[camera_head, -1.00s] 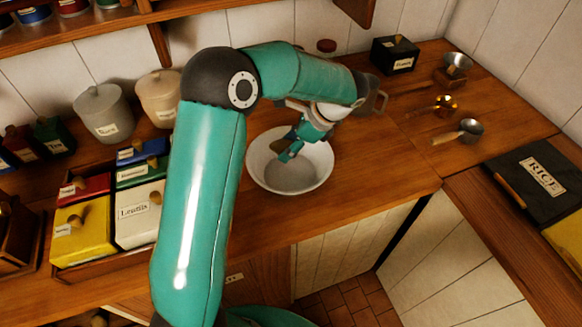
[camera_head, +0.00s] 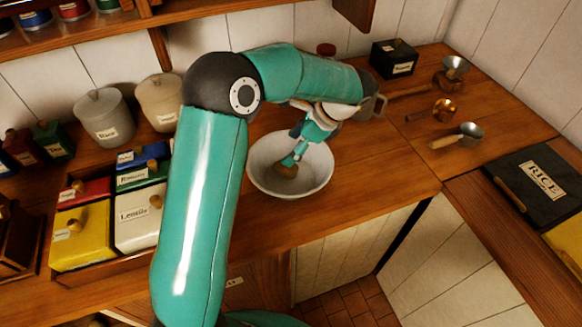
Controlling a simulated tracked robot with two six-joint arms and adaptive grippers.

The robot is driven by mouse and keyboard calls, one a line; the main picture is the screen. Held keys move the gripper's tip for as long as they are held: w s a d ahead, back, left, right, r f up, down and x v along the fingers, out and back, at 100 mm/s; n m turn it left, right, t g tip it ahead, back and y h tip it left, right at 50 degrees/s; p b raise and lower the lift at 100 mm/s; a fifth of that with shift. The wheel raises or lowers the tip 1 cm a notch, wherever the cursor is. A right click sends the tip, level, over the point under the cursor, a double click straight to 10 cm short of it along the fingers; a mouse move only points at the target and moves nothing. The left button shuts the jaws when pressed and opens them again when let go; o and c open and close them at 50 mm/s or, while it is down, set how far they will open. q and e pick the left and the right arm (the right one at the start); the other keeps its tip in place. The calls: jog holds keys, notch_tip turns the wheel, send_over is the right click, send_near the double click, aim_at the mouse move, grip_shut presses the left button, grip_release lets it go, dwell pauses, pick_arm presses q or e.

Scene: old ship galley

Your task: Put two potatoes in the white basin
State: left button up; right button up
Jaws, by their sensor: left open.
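The white basin (camera_head: 262,184) stands upright on the wooden counter near its front edge. No second potato shows. My right gripper is not in view.
A box of labelled tins (camera_head: 132,213) is left of the basin, partly behind my left arm. Two lidded pots (camera_head: 103,118) stand behind it. Metal scoops (camera_head: 470,131) and a black box (camera_head: 394,60) are at the right.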

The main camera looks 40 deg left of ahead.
pick_arm(q)
jog(key=v, duration=1)
jog(key=shift+d, duration=0.1)
